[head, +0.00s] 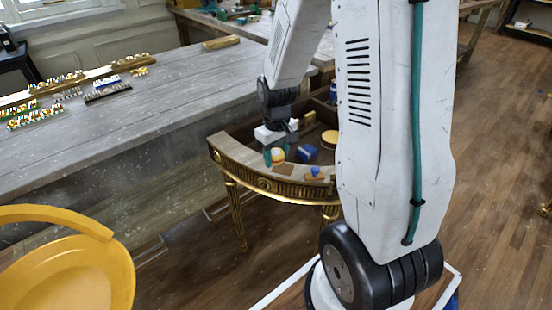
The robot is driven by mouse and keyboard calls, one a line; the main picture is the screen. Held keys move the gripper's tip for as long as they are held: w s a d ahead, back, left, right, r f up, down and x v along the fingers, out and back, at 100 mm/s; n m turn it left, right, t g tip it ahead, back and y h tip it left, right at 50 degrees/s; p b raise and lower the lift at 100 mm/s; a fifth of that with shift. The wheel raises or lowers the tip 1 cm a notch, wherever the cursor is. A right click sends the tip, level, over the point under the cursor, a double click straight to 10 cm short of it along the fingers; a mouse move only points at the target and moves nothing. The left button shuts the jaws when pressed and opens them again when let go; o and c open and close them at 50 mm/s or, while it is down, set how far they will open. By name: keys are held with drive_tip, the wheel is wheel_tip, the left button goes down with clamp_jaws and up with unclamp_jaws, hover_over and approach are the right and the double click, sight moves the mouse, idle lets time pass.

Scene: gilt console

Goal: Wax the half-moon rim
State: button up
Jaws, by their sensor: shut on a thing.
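The half-moon console has a pale curved rim (236,156) above a carved gilt apron and gilt legs. Part of the console is hidden behind my arm. My gripper (273,157), with teal fingers, points down over the console's left part, just inside the rim. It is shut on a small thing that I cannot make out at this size. A round cream-and-yellow thing (277,155) shows right at the fingers; I cannot tell whether it is held or stands behind them. A blue block (306,153) and a round yellow-topped thing (329,139) lie further right on the console.
A small blue-topped thing (316,171) sits near the console's front edge. A long grey wooden bench (150,105) with gilt mouldings (57,83) stands behind at left. A yellow chair (75,265) is at the front left. Wooden floor (495,170) lies open at right.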

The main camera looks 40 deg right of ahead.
drive_tip(key=shift+r, duration=2.75)
